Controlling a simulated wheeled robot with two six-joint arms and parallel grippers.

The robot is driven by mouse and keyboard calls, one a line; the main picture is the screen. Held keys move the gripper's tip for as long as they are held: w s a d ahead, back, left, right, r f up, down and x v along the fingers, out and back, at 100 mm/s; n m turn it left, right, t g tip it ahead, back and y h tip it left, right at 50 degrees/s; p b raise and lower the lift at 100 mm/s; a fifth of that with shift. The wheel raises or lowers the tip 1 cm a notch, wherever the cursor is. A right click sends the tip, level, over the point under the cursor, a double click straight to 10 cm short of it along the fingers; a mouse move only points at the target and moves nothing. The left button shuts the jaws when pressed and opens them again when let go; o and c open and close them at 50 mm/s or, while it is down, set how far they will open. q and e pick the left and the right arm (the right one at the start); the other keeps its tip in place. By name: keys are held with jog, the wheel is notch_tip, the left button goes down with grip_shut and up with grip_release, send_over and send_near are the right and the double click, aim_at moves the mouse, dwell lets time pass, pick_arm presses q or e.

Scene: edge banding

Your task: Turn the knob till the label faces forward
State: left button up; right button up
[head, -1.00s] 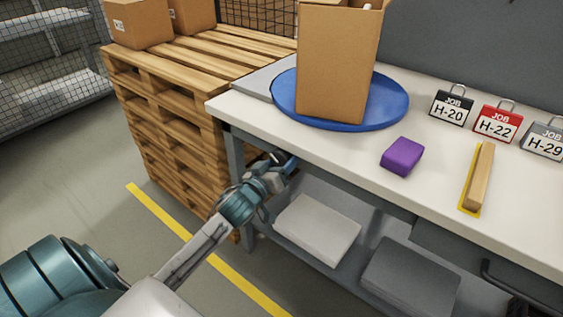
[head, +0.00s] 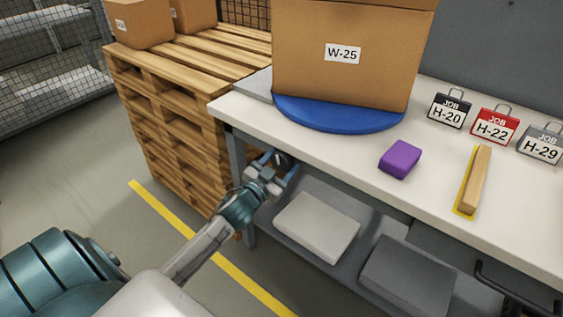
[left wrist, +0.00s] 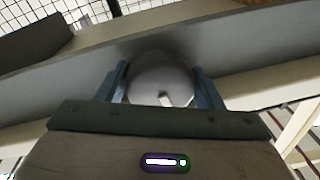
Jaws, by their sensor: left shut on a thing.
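A large cardboard box (head: 345,75) stands on the blue turntable (head: 340,116) at the back left of the workbench. Its white label, W-25 (head: 342,54), shows on the broad side facing me. My left gripper (head: 280,167) is at the bench's front edge, below the turntable. In the left wrist view the round grey knob (left wrist: 160,80), with a pale mark on it, sits between the two blue fingers, and the gripper (left wrist: 163,88) is shut on it. In the head view the knob is mostly hidden by the gripper. My right gripper is not in view.
A purple block (head: 400,160), a wooden strip (head: 474,180) and job tags (head: 495,125) lie or stand on the bench (head: 340,155) to the right. A wooden pallet stack (head: 165,110) stands left of the bench. A lower shelf holds a white slab (head: 317,226).

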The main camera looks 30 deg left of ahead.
pick_arm(q)
jog(key=shift+m, duration=0.9)
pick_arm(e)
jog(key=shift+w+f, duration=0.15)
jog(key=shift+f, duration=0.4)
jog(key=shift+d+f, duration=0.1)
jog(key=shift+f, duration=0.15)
pick_arm(q)
jog(key=o, duration=1)
jog(key=shift+c, duration=0.2)
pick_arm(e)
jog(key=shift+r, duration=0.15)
pick_arm(q)
jog(key=shift+s, duration=0.1)
